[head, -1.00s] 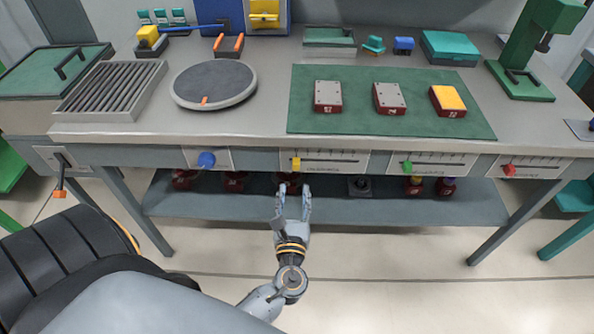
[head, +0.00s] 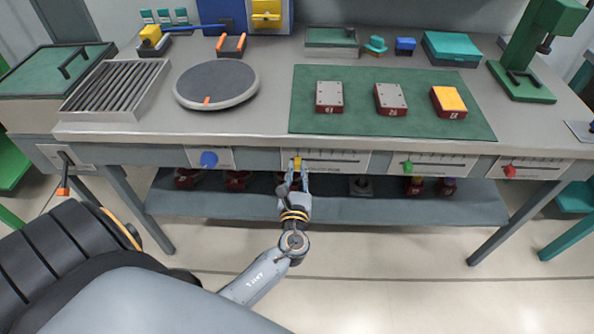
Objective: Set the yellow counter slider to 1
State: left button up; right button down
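The yellow counter slider (head: 297,162) is a small yellow knob at the left end of a white scale panel (head: 345,160) on the bench's front edge. The scale's numbers are too small to read. My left gripper (head: 298,173) reaches up to the knob from in front and below. Its fingers are drawn close together on either side of the knob and look shut on it. The fingers hide the lower part of the knob and some of the panel. My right gripper is out of view.
A blue knob (head: 209,159) is left of the yellow slider; a green slider (head: 407,167) and a red slider (head: 509,171) are to the right. A lower shelf (head: 340,208) with dark red parts lies behind my gripper. A green mat (head: 360,121) with three blocks is above.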

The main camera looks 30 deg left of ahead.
aim_at(309, 160)
pick_arm(q)
grip_shut()
jog(key=shift+w+d, duration=0.4)
jog(key=shift+d, duration=0.3)
jog(key=shift+w+d, duration=0.4)
jog(key=shift+d, duration=0.25)
jog(key=o, duration=0.8)
grip_release()
jog(key=shift+o, duration=0.2)
jog(key=shift+s, duration=0.1)
jog(key=v, duration=1.2)
